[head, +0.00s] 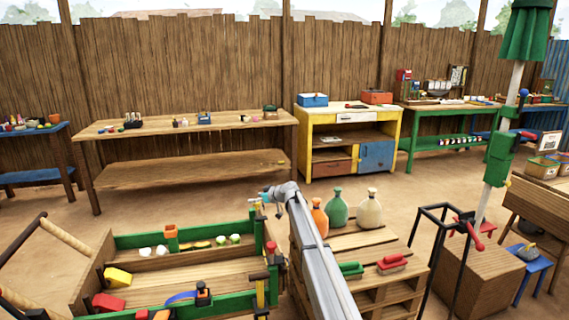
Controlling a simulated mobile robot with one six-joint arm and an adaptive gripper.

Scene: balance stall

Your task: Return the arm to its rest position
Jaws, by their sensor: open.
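My grey arm (318,245) reaches from the bottom centre up and away, over the gap between the green-edged wooden tray bench and the pallet stack. Its wrist, with a teal cap (265,197), is at the far end. My gripper (279,212) shows only small below the wrist, partly hidden by the arm. It is open, and I see nothing held in it. It is in the air near the right end of the tray bench.
The tray bench (122,241) holds blocks and small items at left. A black frame (413,240) and green post are farther right. Open ground lies before the back tables.

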